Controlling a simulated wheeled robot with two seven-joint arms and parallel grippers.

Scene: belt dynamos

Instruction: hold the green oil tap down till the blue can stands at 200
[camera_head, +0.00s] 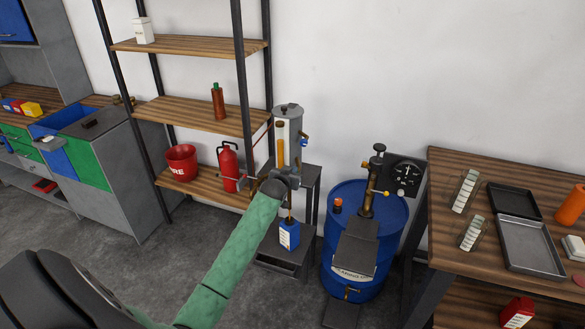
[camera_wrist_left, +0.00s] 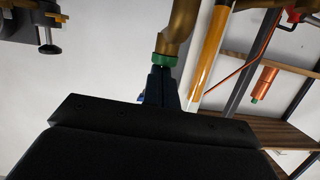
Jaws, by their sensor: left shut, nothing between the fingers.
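The oil dispenser (camera_head: 295,132) is a grey cylinder with an amber sight tube (camera_head: 281,145), on a grey stand. The blue can (camera_head: 289,236) with a white label stands upright on the stand's low shelf, below the outlet; its level is too small to read. In the left wrist view the green tap (camera_wrist_left: 165,60) shows as a green ring on a brass pipe. My left gripper (camera_wrist_left: 162,78) is shut and empty, its tips right at the green ring; I cannot tell if they touch. In the head view my left gripper (camera_head: 287,182) hides the tap.
A blue drum (camera_head: 352,268) with a brass pump stands right of the stand, near a black dial gauge (camera_head: 407,178). A wooden shelf rack (camera_head: 185,110) with a red extinguisher (camera_head: 228,167) is close on the left. A wooden bench (camera_head: 470,255) with trays is at right.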

